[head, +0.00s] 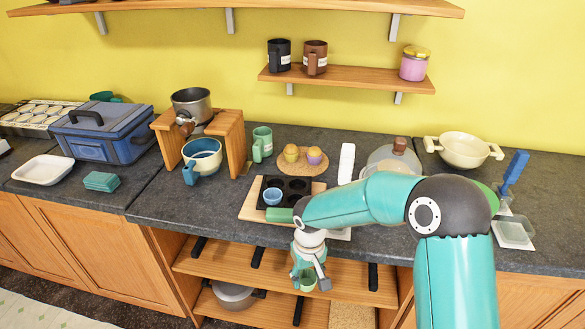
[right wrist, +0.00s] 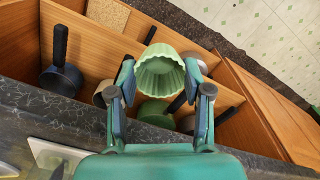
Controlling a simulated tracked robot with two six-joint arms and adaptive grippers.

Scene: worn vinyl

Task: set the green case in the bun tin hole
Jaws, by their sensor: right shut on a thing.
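The green case (right wrist: 160,74) is a fluted cup, held between the fingertips of my right gripper (right wrist: 161,80) in the right wrist view, its open mouth facing the camera. In the head view my right gripper (head: 310,277) hangs in front of the counter's front edge, at the level of the open shelves, with the green case (head: 308,285) at its tips. The dark bun tin (head: 297,184) lies on the counter behind and above the gripper. A blue case (head: 273,196) sits in its front left hole. My right arm hides the tin's front right part. My left gripper is out of view.
The tin rests on a wooden board (head: 250,208). Behind it, two cupcakes stand on a round board (head: 301,167); a green mug (head: 262,144) stands to the left. Open shelves (head: 225,262) with pans lie below the counter edge. A glass lid (head: 385,158) is at right.

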